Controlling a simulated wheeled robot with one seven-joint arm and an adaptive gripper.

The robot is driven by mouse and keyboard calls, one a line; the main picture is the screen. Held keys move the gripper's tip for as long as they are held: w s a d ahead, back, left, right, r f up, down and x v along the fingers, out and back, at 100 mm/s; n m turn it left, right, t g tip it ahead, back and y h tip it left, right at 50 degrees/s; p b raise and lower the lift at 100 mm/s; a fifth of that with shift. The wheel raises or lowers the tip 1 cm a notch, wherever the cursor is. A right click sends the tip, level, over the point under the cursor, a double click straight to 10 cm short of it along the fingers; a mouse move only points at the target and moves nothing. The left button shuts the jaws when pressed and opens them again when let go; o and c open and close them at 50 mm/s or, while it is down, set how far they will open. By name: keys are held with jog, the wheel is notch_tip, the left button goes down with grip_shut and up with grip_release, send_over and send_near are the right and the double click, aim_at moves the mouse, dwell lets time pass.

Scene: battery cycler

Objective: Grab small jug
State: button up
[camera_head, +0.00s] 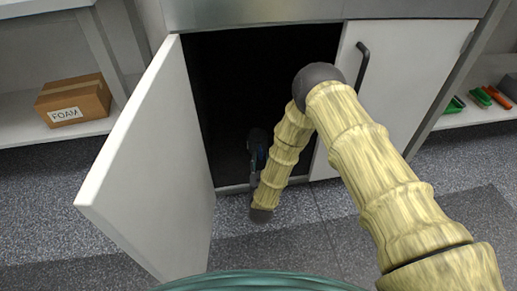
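I cannot make out the small jug in this view; the inside of the cabinet (225,80) is almost black. My arm bends down in front of the cabinet opening. My gripper (258,140) appears as a small dark shape with a bluish part, just left of the forearm at the lower part of the opening. It is too dark and small to tell whether its fingers are open or shut, or whether it holds anything.
The left cabinet door (160,165) stands open toward me. The right door (410,75) with a black handle (362,65) is closed. A FOAM box (73,101) sits on a left shelf (30,130). Green and orange items (484,96) lie on a right shelf. The floor is clear.

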aim_at(259, 147)
jog(key=shift+w+b, duration=0.55)
jog(key=shift+w, duration=0.85)
grip_shut()
jog(key=shift+r, duration=0.1)
